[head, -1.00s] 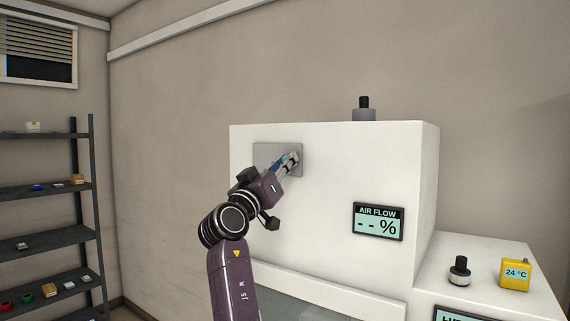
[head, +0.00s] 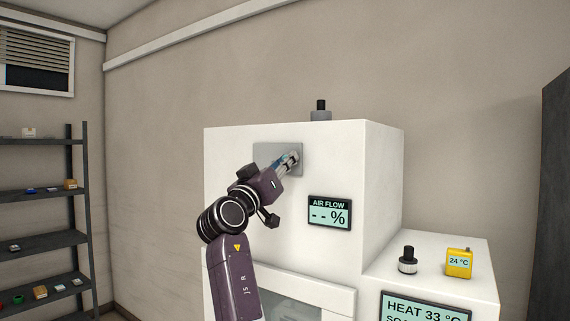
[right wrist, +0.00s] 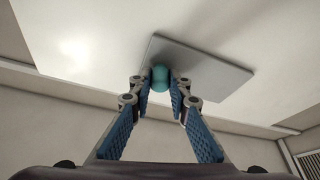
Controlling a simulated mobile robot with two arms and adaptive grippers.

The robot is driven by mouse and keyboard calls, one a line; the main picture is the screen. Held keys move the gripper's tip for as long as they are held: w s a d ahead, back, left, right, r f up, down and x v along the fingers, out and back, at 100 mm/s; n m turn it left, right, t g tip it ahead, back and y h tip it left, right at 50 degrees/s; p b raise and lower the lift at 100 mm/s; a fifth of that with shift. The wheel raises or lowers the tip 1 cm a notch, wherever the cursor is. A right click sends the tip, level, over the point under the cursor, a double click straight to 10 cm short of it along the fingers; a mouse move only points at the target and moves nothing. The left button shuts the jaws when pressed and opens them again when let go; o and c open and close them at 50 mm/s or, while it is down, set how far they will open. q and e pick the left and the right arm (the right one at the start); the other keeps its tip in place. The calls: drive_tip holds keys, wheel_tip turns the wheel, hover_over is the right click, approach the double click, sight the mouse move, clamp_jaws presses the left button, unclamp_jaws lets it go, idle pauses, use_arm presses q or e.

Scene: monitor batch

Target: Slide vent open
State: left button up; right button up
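The vent cover is a flat grey plate (head: 265,152) on the upper front of a white cabinet (head: 345,165). It has a round teal knob, clear in the right wrist view (right wrist: 160,78) and mostly hidden by my fingers in the head view. My right gripper (head: 290,160) is at the plate, its fingertips on both sides of the knob and closed on it; it also shows in the right wrist view (right wrist: 161,86). No opening shows beside the plate. The AIR FLOW display (head: 329,213) reads "-- %". My left gripper is out of view.
A black knob (head: 321,108) stands on the cabinet top. A lower right section carries another black knob (head: 408,260), a yellow 24 °C gauge (head: 459,263) and a HEAT 33 °C display (head: 425,307). A dark shelf rack (head: 75,200) stands left.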

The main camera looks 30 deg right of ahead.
drive_tip(key=shift+o, duration=2.1)
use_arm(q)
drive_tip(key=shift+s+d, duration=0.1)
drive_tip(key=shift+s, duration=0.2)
use_arm(e)
drive_tip(key=v, duration=1.2)
drive_tip(key=shift+f, duration=0.1)
